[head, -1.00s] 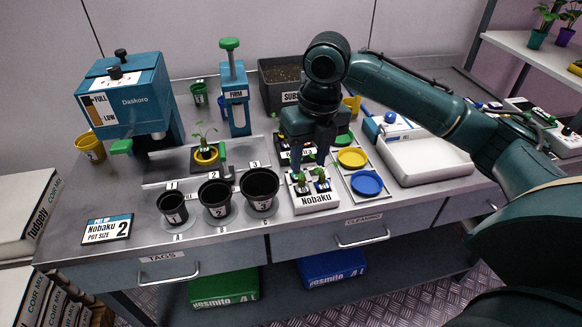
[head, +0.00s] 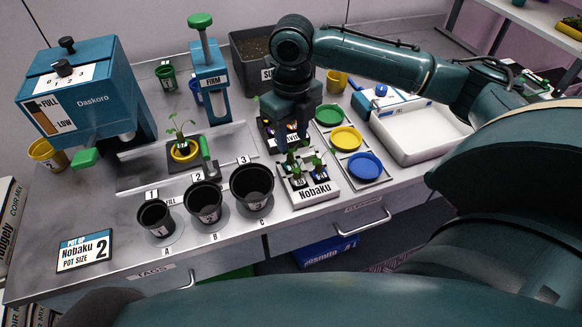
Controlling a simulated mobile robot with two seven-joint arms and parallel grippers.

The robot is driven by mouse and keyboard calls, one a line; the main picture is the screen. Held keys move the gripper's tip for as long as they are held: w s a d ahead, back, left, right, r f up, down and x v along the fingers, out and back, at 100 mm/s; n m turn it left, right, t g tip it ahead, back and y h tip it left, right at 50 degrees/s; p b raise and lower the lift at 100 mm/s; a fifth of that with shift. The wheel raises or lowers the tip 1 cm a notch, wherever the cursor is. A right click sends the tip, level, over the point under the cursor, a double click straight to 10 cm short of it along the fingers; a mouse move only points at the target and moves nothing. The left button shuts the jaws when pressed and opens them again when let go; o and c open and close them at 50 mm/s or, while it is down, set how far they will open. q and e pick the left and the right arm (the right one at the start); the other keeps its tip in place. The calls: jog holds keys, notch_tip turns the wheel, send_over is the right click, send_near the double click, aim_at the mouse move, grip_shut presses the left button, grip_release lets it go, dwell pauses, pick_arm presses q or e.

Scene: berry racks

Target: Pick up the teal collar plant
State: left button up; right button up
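A white tray labelled Nobaku (head: 314,191) stands right of the black pots and holds small green seedlings (head: 318,160) in dark plugs. My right gripper (head: 291,145) points down at the back of this tray, over or just behind the seedlings. Its dark fingers blend with the plants and the tray behind, so I cannot tell whether they are apart or touch a plant. I cannot make out a teal collar on any seedling here. Another seedling (head: 181,130) stands in a yellow collar (head: 185,152) on the metal fixture. My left gripper is not in view.
Three black pots (head: 203,203) stand along the front edge. Green, yellow and blue dishes (head: 364,167) lie right of the tray, beside a white basin (head: 425,140). A blue press (head: 211,85) and a soil bin (head: 252,55) stand behind. A Nobaku sign (head: 84,251) lies front left.

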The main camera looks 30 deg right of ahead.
aim_at(291, 155)
jog(key=f, duration=0.5)
jog(key=shift+s+a+f, duration=0.15)
jog(key=shift+a, duration=0.05)
grip_shut()
